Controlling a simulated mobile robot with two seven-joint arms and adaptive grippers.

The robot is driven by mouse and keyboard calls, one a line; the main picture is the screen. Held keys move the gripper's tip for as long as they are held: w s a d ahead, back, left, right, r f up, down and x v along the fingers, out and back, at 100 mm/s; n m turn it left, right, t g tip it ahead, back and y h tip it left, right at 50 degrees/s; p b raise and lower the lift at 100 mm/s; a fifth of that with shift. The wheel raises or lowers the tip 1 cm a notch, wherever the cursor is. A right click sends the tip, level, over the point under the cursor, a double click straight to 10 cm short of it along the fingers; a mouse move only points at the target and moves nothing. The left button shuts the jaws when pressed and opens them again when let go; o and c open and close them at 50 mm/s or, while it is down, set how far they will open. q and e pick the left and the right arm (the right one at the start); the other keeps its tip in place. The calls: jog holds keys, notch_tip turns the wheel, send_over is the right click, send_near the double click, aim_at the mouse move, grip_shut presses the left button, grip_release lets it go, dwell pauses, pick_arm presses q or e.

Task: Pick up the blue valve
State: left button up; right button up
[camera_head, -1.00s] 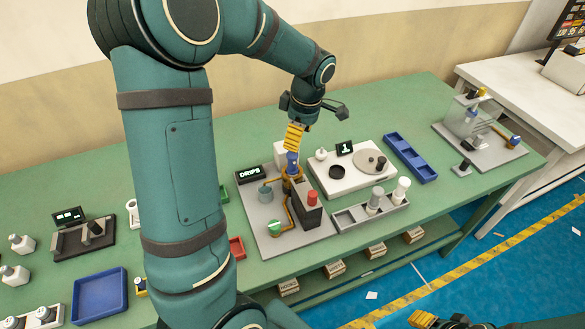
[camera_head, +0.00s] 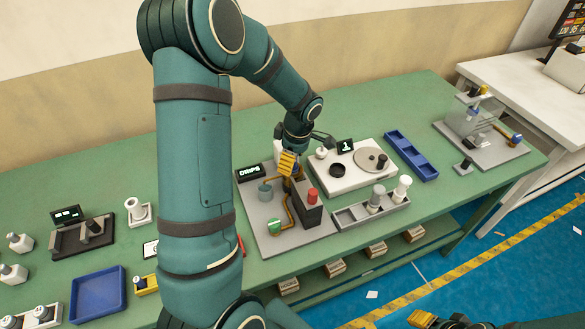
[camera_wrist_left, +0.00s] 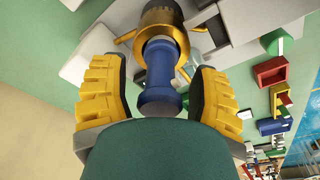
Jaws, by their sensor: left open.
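The blue valve (camera_wrist_left: 158,95) stands between the two yellow-padded fingers of my left gripper (camera_wrist_left: 155,92) in the left wrist view. Gaps show between the valve and both fingers, so the gripper is open around it. The valve's far end meets a brass-coloured ring (camera_wrist_left: 160,16). In the head view my left gripper (camera_head: 287,163) is over the grey test stand (camera_head: 262,240) with the DRIPS display (camera_head: 250,172). The gripper mostly hides the valve there. A yellow fingertip of my right gripper (camera_head: 424,319) shows at the bottom edge; its opening cannot be judged.
A red-capped dark block (camera_head: 311,205) and a brass pipe stand close beside the gripper. A white scale-like unit (camera_head: 345,165), a grey tray with cylinders (camera_head: 345,217) and a blue tray (camera_head: 411,156) are to the right. Another blue tray (camera_head: 98,296) lies at left.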

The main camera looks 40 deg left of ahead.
pick_arm(q)
grip_shut()
dwell(0.3)
